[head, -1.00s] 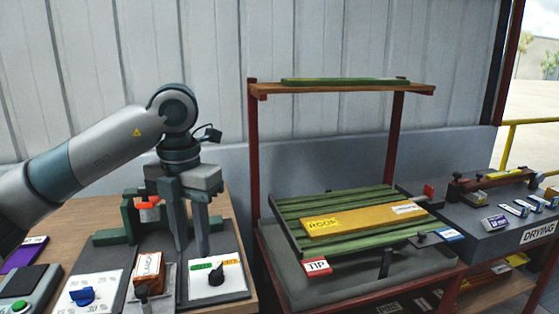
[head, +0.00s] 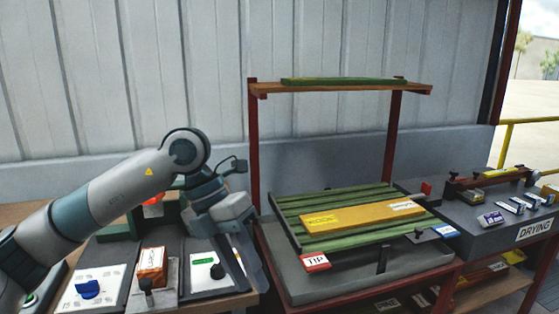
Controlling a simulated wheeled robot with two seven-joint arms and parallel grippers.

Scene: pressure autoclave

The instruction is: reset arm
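My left arm comes in from the left, and my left gripper (head: 246,270) hangs tilted over the right edge of the control panel. Its two fingers point down and to the right, close together in this view; I cannot tell how wide the gap is. Nothing shows held in it. A black knob (head: 217,271) on a white plate sits just left of the fingers, apart from them as far as I can see. A blue knob (head: 87,289) and an orange labelled block (head: 151,265) are further left. My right gripper is not in view.
A rack with green slats (head: 300,214) and a yellow labelled board (head: 365,215) stands right of the gripper, with a red TIP tag (head: 315,262). A wooden shelf (head: 340,89) on red posts rises behind. A grey DRYING unit (head: 490,240) is at the right.

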